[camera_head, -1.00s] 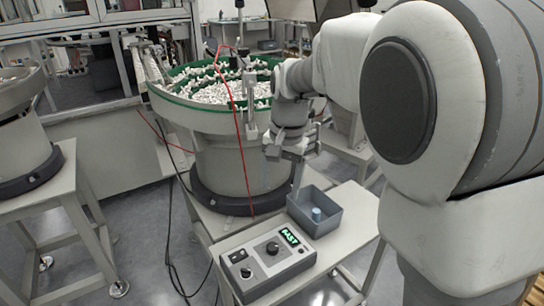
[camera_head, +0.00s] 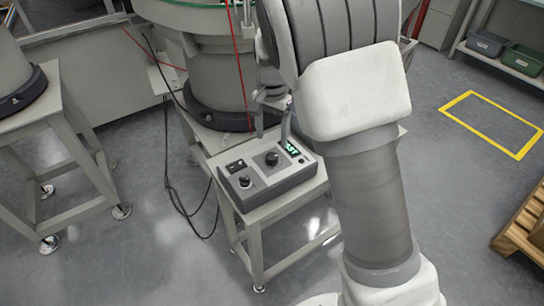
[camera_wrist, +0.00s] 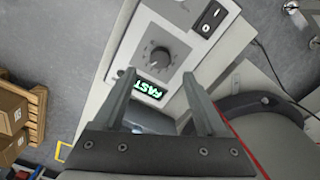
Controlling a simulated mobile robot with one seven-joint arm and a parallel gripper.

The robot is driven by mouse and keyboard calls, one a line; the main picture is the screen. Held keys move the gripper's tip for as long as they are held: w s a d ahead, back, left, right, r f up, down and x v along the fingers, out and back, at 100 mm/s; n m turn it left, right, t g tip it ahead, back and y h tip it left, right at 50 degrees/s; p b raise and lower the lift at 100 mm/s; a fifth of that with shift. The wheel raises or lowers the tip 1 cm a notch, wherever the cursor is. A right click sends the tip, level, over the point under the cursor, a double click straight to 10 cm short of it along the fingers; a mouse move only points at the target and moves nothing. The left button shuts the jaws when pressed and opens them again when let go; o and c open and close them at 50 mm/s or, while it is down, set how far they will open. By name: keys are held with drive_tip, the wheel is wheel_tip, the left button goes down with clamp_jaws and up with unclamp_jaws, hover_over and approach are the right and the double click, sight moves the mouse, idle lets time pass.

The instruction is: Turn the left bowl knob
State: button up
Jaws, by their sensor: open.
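A grey control box (camera_head: 245,196) stands on a light stand below the bowl feeder. Its large black dial knob (camera_head: 272,158) sits beside a green-lit display (camera_head: 292,147) that reads FAST. A smaller black knob (camera_head: 245,181) and a rocker switch (camera_head: 236,166) are at its left. The dial knob also shows in the wrist view (camera_wrist: 160,58), just beyond the fingertips and roughly centred between them. My gripper (camera_wrist: 159,76) is open and empty, pointing down over the box's display end. It also shows in the head view (camera_head: 272,130), behind the knob and apart from it.
The feeder bowl base (camera_head: 215,85) rises close behind the box, with a red cable (camera_head: 240,70) hanging beside it. Another feeder stand (camera_head: 60,115) is at the left. Black cables hang left of the box.

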sight(272, 156)
wheel_tip(272, 156, down, 7)
drive_tip(key=shift+r+b, duration=0.2)
drive_tip(key=shift+b, duration=0.7)
clamp_jaws()
